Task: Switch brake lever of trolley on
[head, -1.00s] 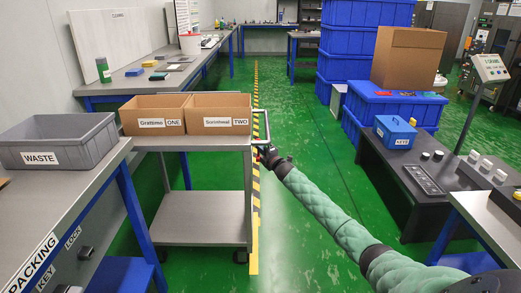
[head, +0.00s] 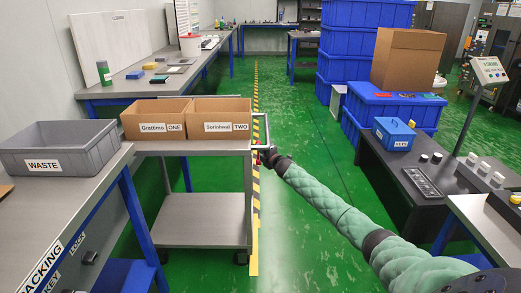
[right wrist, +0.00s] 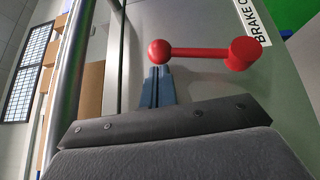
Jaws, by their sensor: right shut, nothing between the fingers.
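The grey trolley (head: 205,205) stands left of the yellow-black floor stripe, with a metal handle (head: 267,128) at its right end. In the right wrist view the red brake lever (right wrist: 205,54) lies sideways, its ball knob (right wrist: 160,52) at the left and its pivot (right wrist: 243,53) at the right. A partly cut-off "BRAKE" label (right wrist: 262,28) is beside the pivot. My right gripper (head: 262,151) is at the trolley's handle end. Its fingers (right wrist: 157,75) are shut and empty, tips just by the ball knob; I cannot tell whether they touch. My left gripper is not in view.
Two open cardboard boxes (head: 153,125) stand on the trolley top. A handle tube (right wrist: 70,85) runs close along the left of the right wrist view. The packing bench (head: 75,200) with the waste bin (head: 50,160) is at left. Green floor (head: 310,200) is free right of the trolley.

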